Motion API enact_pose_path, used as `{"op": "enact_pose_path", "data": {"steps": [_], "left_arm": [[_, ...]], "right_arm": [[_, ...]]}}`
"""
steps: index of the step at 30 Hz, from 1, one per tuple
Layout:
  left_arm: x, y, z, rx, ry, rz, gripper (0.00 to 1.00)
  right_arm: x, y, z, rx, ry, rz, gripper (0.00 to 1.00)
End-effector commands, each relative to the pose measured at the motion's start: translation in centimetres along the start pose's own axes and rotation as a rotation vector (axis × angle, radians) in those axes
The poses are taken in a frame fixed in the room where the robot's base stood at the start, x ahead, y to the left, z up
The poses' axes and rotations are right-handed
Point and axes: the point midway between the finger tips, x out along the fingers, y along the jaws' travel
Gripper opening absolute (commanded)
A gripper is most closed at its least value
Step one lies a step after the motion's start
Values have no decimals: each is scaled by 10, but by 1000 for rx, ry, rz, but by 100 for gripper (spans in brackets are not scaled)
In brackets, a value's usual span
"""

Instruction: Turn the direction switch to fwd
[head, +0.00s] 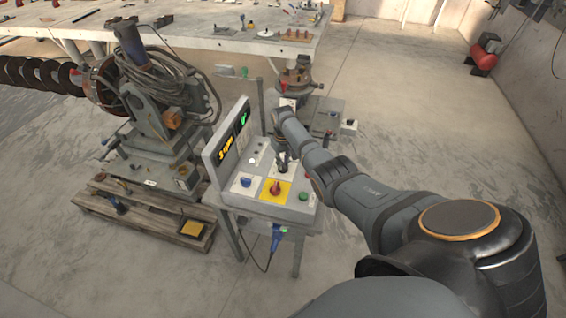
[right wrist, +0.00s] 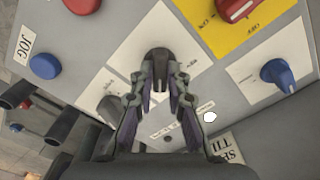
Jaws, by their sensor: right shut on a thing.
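The direction switch (right wrist: 158,56) appears to be the dark knob on a white plate (right wrist: 165,22) in the right wrist view. My right gripper (right wrist: 161,76) is shut on it, with a fingertip on each side. The fingers and palm hide much of the plate, and I cannot read which position the knob points to. In the head view my right gripper (head: 283,160) reaches down to the sloped control panel (head: 230,197) and covers most of the switch. My left gripper is not in view.
A red switch (right wrist: 236,8) on a yellow plate and a blue knob (right wrist: 278,74) sit close to the gripper. A blue button (right wrist: 45,66) is by the JOG label. A green button (head: 303,196) is at the panel's right. The auger machine (head: 150,110) stands left on a pallet.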

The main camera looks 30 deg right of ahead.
Motion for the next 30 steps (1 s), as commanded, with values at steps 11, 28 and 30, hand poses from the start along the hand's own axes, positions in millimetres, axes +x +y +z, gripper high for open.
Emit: {"op": "enact_pose_path", "data": {"steps": [11, 28, 30], "left_arm": [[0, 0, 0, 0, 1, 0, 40], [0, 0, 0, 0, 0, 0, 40], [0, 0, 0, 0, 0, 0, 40]], "right_arm": [[-1, 0, -1, 0, 3, 0, 38], [-65, 1, -2, -1, 7, 2, 38], [-82, 1, -1, 0, 6, 2, 38]]}}
